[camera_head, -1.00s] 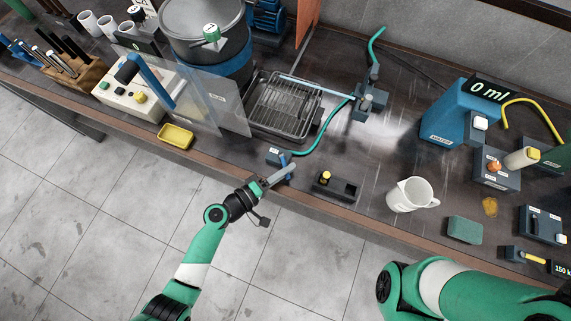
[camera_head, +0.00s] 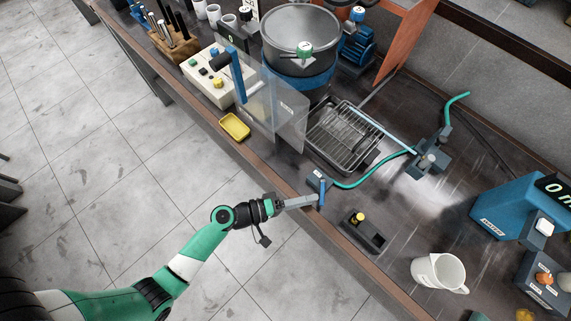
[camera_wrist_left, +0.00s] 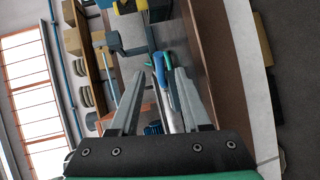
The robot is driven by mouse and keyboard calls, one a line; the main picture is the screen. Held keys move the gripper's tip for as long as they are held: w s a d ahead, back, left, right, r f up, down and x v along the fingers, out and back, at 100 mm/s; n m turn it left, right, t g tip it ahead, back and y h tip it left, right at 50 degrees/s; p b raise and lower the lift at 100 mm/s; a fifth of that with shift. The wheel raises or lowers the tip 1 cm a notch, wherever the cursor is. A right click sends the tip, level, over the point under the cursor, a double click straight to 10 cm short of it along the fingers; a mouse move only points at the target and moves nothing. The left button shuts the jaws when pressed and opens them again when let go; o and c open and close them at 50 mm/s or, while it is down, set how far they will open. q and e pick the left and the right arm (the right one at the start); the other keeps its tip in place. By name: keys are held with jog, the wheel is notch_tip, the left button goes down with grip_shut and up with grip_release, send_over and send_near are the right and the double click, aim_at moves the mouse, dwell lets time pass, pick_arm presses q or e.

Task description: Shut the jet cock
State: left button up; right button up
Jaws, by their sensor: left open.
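The jet cock (camera_head: 315,181) is a small dark block at the bench's front edge, with a blue lever (camera_head: 322,193) and a green hose (camera_head: 372,175) running from it to the right. My left gripper (camera_head: 312,199) is at the lever, coming from the left over the front edge. In the left wrist view the blue lever (camera_wrist_left: 159,70) shows between the two open fingers (camera_wrist_left: 158,84). I cannot tell whether either finger touches it. My right gripper is out of view.
A wire-rack tray (camera_head: 345,137) stands behind the cock, with a clear panel (camera_head: 280,115) to its left. A dark holder with a yellow knob (camera_head: 363,230) and a white jug (camera_head: 438,272) are to the right. A yellow dish (camera_head: 235,126) sits near the front edge.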

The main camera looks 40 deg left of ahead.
pick_arm(q)
jog(key=v, duration=0.6)
jog(key=shift+s, duration=0.25)
